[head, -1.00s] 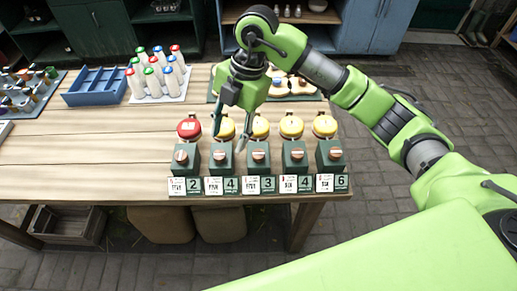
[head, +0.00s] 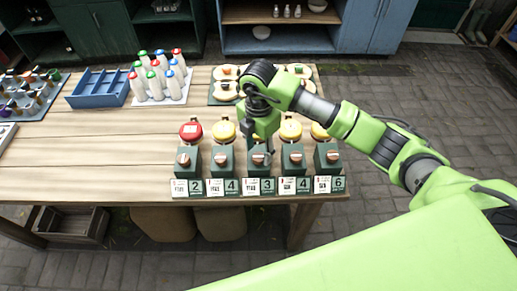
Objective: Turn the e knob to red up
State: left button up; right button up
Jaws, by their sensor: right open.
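Five knob units stand in a row along the table's front edge, each a dark green box with a round brown knob on its face. The rightmost knob (head: 333,156) is clear of my gripper. No letter is readable, so I cannot tell which knob is e; any red mark is too small to see. My right gripper (head: 266,152) is open and empty, pointing down over the middle unit and hiding its lid. Its knob (head: 258,159) shows just beside the fingers. My left gripper is not in view.
Cards with numbers (head: 263,186) line the front edge below the boxes. Behind are a blue divided tray (head: 99,88), white bottles with coloured caps (head: 157,75) and a board of round pieces (head: 225,90). The table's left middle is bare.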

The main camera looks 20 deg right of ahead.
jog(key=shift+f, duration=1)
jog(key=shift+c, duration=0.2)
jog(key=c, duration=1)
jog(key=shift+c, duration=0.2)
